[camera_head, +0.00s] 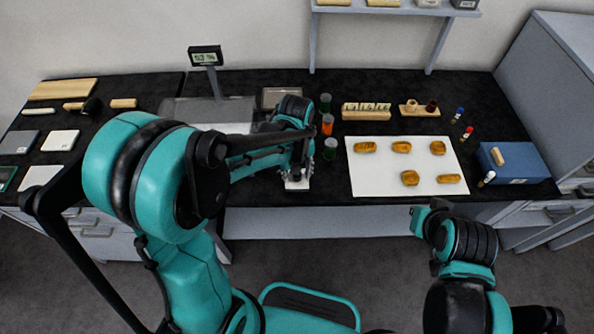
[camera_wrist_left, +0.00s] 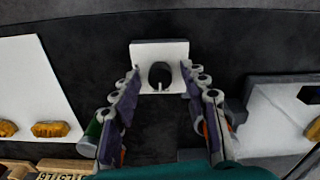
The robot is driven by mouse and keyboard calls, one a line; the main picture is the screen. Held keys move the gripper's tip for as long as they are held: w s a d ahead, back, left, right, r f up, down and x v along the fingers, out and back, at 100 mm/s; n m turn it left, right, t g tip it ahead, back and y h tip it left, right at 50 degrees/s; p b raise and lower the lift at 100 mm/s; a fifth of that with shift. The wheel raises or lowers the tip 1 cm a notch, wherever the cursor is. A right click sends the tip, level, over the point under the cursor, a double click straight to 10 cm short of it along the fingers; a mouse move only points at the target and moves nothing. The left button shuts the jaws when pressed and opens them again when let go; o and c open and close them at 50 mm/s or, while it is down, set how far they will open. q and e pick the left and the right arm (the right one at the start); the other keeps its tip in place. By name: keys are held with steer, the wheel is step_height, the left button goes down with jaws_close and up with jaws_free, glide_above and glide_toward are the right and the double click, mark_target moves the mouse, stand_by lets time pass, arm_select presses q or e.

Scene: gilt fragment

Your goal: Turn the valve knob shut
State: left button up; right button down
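The valve knob (camera_wrist_left: 159,74) is black and round with a pale mark, on a white plate (camera_wrist_left: 145,52) near the front edge of the black bench. My left gripper (camera_wrist_left: 160,71) is open, pointing down, with one finger on either side of the knob. I cannot tell whether the fingers touch it. In the head view the left gripper (camera_head: 296,176) is over the white plate (camera_head: 297,185) and mostly hides the knob. My right gripper (camera_head: 422,215) is in front of the bench, apart from it; its fingers do not show clearly.
Green and orange jars (camera_head: 327,125) stand just right of the left gripper. A white sheet (camera_head: 375,185) with several golden pieces lies to the right, beside a blue box (camera_head: 515,163). A scale with a display (camera_head: 206,57) stands behind the left arm.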

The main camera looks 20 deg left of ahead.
arm_select(q)
steer(key=shift+r, duration=0.1)
step_height(320, 180, up, 12)
stand_by(0.4)
steer(key=shift+a, duration=0.1)
steer(key=s+a+m+t, duration=0.4)
steer(key=s+t, duration=0.3)
steer(key=s, duration=0.3)
steer(key=shift+s+a+f+m, duration=0.2)
steer(key=shift+a+f+m, duration=0.05)
steer(key=shift+m, duration=0.35)
